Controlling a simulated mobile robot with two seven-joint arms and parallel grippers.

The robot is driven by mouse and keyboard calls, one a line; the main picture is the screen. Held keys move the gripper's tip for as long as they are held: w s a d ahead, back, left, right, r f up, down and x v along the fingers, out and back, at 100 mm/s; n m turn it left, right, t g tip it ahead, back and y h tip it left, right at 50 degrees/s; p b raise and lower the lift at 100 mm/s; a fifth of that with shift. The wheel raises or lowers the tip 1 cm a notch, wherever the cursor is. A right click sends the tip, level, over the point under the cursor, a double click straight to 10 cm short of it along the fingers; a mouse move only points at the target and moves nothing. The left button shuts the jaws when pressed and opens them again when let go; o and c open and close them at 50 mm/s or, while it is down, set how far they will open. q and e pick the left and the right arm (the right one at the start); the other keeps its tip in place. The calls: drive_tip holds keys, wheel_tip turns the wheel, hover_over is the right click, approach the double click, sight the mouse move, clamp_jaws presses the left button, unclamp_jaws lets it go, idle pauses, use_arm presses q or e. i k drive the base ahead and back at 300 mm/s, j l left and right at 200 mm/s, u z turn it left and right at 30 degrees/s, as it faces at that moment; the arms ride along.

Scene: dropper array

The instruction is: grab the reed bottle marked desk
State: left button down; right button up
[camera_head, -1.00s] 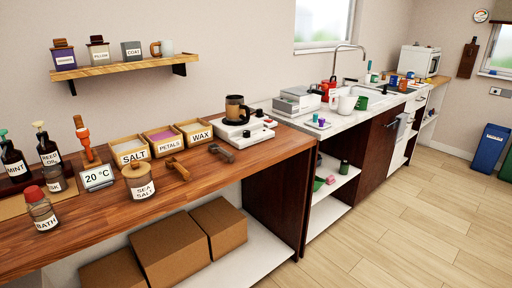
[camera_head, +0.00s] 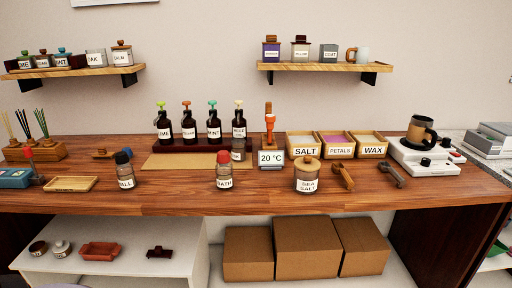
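A small clear bottle (camera_head: 238,154) stands behind and slightly right of the red-capped bottle marked BATH (camera_head: 224,176), in front of the dark dropper bottle (camera_head: 239,121) at the right of its row. Its label is too small to read now; in the earlier frame a small bottle there shows a partly hidden label ending in "SK". A black-capped bottle marked HALL (camera_head: 125,175) stands upright further left on the wooden counter. Neither of my grippers shows in the head view.
Several dropper bottles stand on a dark red rack (camera_head: 165,160) behind a tan mat (camera_head: 168,161). A 20 °C display (camera_head: 271,159) and a SEA SALT jar (camera_head: 307,176) stand to the right. The counter front (camera_head: 175,195) between HALL and BATH is clear.

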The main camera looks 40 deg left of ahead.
sight(238, 142)
drive_tip(key=i+j+u, duration=0.1)
drive_tip(key=u, duration=1.25)
